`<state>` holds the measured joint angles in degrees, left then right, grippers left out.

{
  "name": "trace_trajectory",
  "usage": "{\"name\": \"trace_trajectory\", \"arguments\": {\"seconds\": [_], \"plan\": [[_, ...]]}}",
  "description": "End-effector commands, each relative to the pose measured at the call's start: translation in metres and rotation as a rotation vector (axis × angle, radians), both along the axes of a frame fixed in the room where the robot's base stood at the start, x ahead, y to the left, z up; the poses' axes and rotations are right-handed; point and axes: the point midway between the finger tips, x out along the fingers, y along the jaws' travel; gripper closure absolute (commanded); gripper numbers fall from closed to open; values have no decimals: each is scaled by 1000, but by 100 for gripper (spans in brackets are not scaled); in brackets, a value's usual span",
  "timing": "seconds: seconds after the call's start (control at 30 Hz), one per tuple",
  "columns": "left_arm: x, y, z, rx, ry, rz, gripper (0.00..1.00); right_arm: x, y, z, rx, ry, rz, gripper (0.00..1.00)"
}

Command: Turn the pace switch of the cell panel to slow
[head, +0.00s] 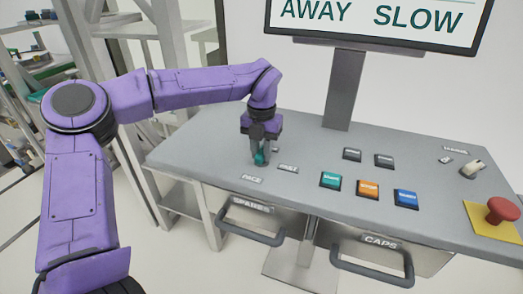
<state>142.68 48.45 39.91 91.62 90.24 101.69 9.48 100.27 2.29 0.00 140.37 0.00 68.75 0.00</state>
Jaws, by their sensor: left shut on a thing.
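The cell panel (225,135) is a grey sloped desk top. The pace switch (260,158) is a small teal knob on its left part, just behind a small label (252,180) that seems to read PACE. My left gripper (260,152) points down from above and is shut on this knob. The fingers cover most of the knob, so I cannot tell which way it is turned. My right gripper is not in view.
Green (331,180), orange (368,189) and blue (405,198) buttons sit mid-panel. A red mushroom button (502,209) and a pale switch (472,169) are at right. A screen (375,18) reading "AWAY SLOW" stands behind. Drawer handles (250,234) jut out in front.

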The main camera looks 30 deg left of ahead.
Motion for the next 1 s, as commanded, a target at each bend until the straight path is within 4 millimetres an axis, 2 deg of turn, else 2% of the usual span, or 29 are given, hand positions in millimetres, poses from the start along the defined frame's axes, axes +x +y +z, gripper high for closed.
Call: {"name": "trace_trajectory", "arguments": {"seconds": [0.17, 0.2, 0.27, 0.3, 0.57, 0.67, 1.0], "plan": [[0, 0, 0, 0, 1, 3, 100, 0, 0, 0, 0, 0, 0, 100], [0, 0, 0, 0, 1, 3, 71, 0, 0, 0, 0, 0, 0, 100], [0, 0, 0, 0, 1, 2, 52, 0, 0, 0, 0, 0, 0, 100], [0, 0, 0, 0, 1, 2, 49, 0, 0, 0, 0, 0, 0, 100], [0, 0, 1, 0, 0, 1, 49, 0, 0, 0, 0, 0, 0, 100], [1, 0, 10, 1, -3, 0, 49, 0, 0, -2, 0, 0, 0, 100], [1, 0, 87, 1, -2, 3, 49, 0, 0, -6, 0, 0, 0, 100]]}}
